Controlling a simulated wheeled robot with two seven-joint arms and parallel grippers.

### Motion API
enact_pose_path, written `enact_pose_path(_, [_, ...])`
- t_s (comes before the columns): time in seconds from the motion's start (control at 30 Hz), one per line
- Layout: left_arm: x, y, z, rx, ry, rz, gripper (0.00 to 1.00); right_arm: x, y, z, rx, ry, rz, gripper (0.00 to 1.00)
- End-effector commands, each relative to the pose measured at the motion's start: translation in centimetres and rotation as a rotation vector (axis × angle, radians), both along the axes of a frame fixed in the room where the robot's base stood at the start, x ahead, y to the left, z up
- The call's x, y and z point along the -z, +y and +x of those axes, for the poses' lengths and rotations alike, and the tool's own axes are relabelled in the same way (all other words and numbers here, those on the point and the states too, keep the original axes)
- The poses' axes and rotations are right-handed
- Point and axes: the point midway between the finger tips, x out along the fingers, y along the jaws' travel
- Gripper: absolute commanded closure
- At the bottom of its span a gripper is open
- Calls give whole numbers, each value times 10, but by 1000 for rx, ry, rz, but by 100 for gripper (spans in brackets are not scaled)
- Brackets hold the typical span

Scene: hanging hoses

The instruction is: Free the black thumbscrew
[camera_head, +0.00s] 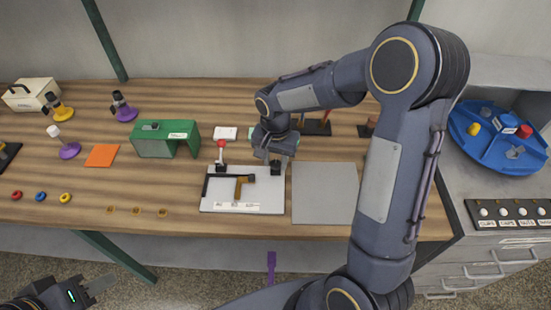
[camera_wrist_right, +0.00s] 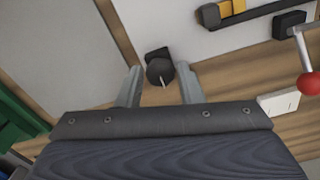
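The black thumbscrew (camera_wrist_right: 160,70) is a round dark knob with a pale line, on a black block at the edge of a white board (camera_head: 230,203). In the head view the black block (camera_head: 276,169) shows under my right gripper (camera_head: 273,155), which hides the knob. In the right wrist view the two fingers of my right gripper (camera_wrist_right: 160,88) stand apart, one on each side of the knob, with gaps. Whether they reach its height is unclear. My left gripper (camera_head: 98,285) is low at the left, away from the table; its finger opening is unclear.
The board carries a black bar, a brown-yellow piece (camera_head: 240,187) and a red-ball lever (camera_head: 221,144). A grey plate (camera_head: 325,194) lies right of it. A green cover (camera_head: 166,139) stands left. A blue turntable (camera_head: 498,138) is far right.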

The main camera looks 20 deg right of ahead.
Motion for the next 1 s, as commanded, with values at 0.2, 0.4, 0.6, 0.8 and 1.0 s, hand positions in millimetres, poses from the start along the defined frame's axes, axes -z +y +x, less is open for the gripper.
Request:
enact_pose_path(0.2, [0,0,0,0,0,0,64,0,0,0,0,0,0,95])
enact_pose_path(0.4, [0,0,0,0,0,0,64,0,0,0,-11,0,0,96])
enact_pose_path(0.6, [1,0,0,0,0,0,64,0,0,0,-77,0,0,96])
enact_pose_path(0.8, [3,0,0,0,0,0,64,0,0,0,-216,-1,1,96])
enact_pose_path(1.0, [4,0,0,0,0,0,64,0,-1,0,-402,-1,1,96])
